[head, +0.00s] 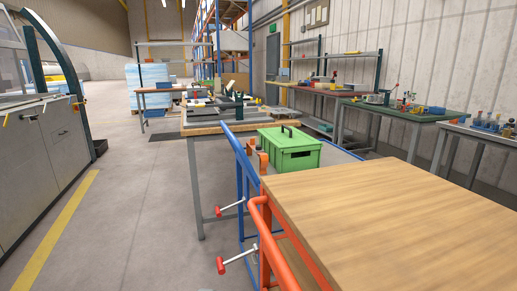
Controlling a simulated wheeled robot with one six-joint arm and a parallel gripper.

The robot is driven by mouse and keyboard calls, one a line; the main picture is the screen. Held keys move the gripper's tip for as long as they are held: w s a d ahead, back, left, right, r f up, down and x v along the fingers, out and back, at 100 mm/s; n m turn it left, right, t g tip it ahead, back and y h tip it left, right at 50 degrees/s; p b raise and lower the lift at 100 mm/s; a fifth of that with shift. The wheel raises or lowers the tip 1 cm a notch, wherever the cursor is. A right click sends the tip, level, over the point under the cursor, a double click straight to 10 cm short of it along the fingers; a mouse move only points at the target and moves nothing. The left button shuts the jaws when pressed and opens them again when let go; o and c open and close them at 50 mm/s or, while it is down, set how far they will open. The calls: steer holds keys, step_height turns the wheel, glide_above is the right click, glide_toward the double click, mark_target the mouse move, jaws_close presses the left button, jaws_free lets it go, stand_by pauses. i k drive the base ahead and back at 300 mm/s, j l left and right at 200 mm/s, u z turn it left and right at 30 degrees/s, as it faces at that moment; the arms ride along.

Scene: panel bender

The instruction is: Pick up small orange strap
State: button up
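I cannot clearly make out a small orange strap. A small orange piece (263,163) shows at the left of the green box (290,150), near the far left corner of the wooden tabletop. It is too small to tell whether it is the strap or part of a cart frame. The green box has a dark handle on its lid and stands behind the wooden tabletop. My gripper is not in view.
An orange-framed cart with a bare wooden top (400,215) fills the near right. A blue cart frame (240,165) stands behind it; red-handled levers (232,209) stick out left. A grey machine (40,150) is at left. The floor (140,215) between is clear.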

mark_target(263, 157)
steer(key=i+j+z, duration=0.15)
steer(key=j, duration=0.2)
steer(key=i+j+z, duration=0.1)
steer(key=j, duration=0.3)
steer(key=i+j+z, duration=0.15)
steer(key=i+j, duration=0.15)
steer(key=i+j+z, duration=0.1)
steer(key=j, duration=0.45)
steer(key=i+j+z, duration=0.15)
steer(key=j, duration=0.25)
steer(key=i+j+z, duration=0.15)
steer(key=j, duration=0.3)
steer(key=i+j+z, duration=0.3)
steer(key=i+j, duration=0.9)
steer(key=j, duration=0.05)
